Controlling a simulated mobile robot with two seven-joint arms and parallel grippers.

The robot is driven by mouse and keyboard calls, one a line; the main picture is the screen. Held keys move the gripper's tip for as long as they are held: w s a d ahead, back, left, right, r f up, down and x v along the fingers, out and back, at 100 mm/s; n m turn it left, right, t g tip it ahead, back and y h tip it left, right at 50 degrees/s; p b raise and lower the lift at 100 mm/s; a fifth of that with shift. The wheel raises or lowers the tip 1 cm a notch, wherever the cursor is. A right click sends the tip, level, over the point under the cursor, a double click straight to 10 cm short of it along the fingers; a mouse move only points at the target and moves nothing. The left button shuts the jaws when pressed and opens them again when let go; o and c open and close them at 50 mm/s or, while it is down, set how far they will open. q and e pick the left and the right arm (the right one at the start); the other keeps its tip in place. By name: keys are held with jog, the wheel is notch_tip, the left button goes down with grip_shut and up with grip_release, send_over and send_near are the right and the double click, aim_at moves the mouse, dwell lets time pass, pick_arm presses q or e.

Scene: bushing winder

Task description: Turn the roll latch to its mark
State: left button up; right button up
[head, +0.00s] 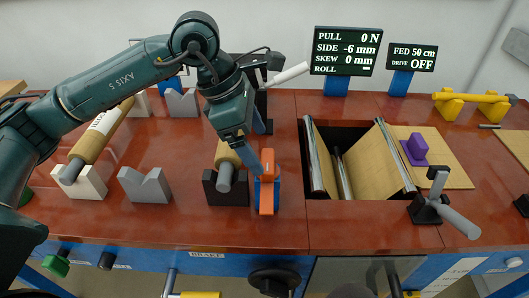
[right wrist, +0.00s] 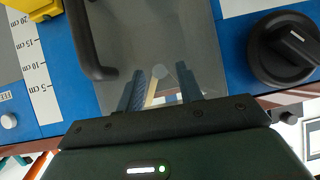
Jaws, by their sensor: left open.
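An upright orange latch (head: 266,190) in a blue mount stands left of the open bay; it looks like the roll latch. Its mark cannot be made out. My left gripper (head: 263,153) is open, pointing down just behind and above the latch, with one blue finger close to its top; whether they touch cannot be told. A brown roll with a grey core (head: 224,178) rests in a black V-block (head: 226,192) beside the latch, partly hidden by my gripper. In the right wrist view my right gripper (right wrist: 162,84) is open, its fingers over a clear panel.
Grey V-blocks (head: 145,186) and another brown roll (head: 100,132) lie to the left. The bay with rollers (head: 316,160) is on the right, with a black-and-grey crank (head: 440,203). The display (head: 346,51) shows a blank ROLL value. A black handle (right wrist: 88,45) and knob (right wrist: 285,48) flank my right gripper.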

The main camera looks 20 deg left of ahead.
aim_at(266, 160)
pick_arm(q)
jog(key=shift+x, duration=2.3)
jog(key=c, duration=1.4)
